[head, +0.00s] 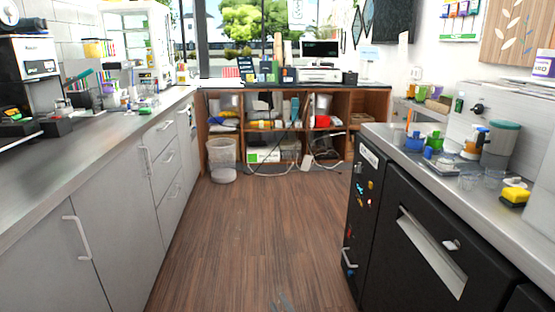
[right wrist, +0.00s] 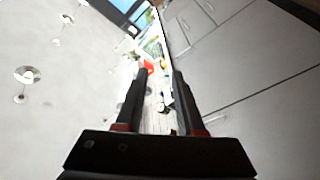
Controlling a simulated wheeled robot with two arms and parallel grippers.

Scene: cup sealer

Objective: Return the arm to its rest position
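My right gripper (right wrist: 157,75) shows in the right wrist view. Its two dark fingers stand apart, with nothing between them, so it is open and empty. The wrist view is tilted, with the pale ceiling at left and grey cabinet fronts (right wrist: 245,60) at right. In the head view I cannot make out either gripper or arm clearly. My left gripper is not in view.
A grey counter (head: 95,150) runs along the left with a black machine (head: 28,75). A steel counter (head: 480,195) over a black fridge (head: 425,250) stands at right. The wooden floor (head: 260,225) between is clear. A bin (head: 222,160) stands by the shelves.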

